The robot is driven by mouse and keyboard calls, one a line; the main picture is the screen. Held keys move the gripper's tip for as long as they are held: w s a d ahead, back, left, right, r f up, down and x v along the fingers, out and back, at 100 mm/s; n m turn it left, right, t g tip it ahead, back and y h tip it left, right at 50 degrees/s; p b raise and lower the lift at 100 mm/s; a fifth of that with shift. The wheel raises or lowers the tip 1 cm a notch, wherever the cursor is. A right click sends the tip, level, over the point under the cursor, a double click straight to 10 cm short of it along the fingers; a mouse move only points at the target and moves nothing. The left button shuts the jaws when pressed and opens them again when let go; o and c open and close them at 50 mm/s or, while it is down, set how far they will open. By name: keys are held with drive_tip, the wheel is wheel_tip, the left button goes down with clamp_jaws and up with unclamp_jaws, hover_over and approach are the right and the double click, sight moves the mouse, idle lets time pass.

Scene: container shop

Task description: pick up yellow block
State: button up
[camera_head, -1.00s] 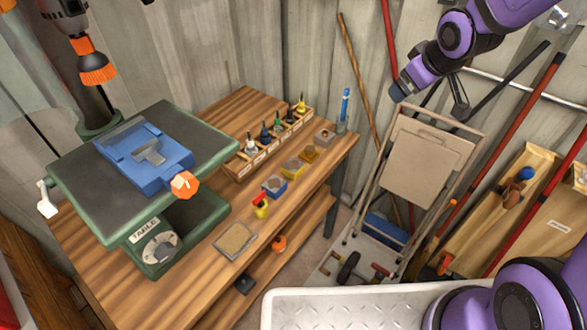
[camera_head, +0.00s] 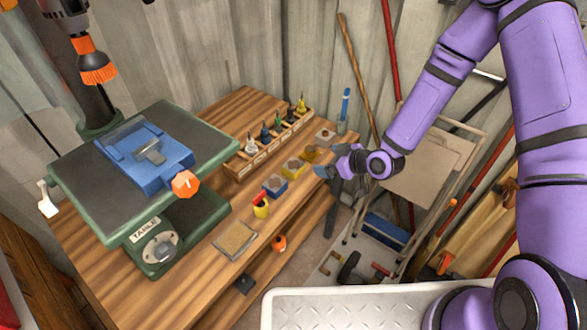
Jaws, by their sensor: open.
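A yellow block (camera_head: 292,168) with a greyish top sits on the wooden workbench, in a row of small blocks near its right edge. A darker yellow piece (camera_head: 309,155) lies just behind it, close to my gripper. My gripper (camera_head: 324,172) is open and empty at the bench's right edge, a little right of the yellow block and apart from it. The fingertips are small and dark in this view, so their exact height over the bench cannot be told.
A wooden bottle rack (camera_head: 250,163) stands behind. A green drill-press table (camera_head: 80,185) fills the left. A folding cart (camera_head: 425,175) stands right.

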sight(293, 165)
drive_tip(key=shift+t+y, duration=0.4)
drive_tip(key=shift+y, duration=0.5)
drive_tip(key=a+f, duration=0.1)
drive_tip(key=a, duration=0.1)
drive_tip(key=w+a+f, duration=0.1)
drive_tip(key=a+f, duration=0.3)
drive_tip(key=shift+w+a+f, duration=0.2)
drive_tip(key=shift+a+f, duration=0.05)
drive_tip(key=shift+w+d+x, duration=0.15)
drive_tip(key=shift+x, duration=1.15)
drive_tip(key=shift+w+d+x, duration=0.1)
drive_tip(key=shift+w+x, duration=0.05)
drive_tip(key=shift+x, duration=1.15)
drive_tip(key=c, duration=1.6)
drive_tip(key=shift+r, duration=5)
drive_tip(key=s+d+m+t+h, duration=0.2)
drive_tip(key=d+m+t+h, duration=0.3)
drive_tip(key=d, duration=2.4)
drive_tip(key=m+h, duration=0.5)
drive_tip(key=shift+m+h, duration=0.4)
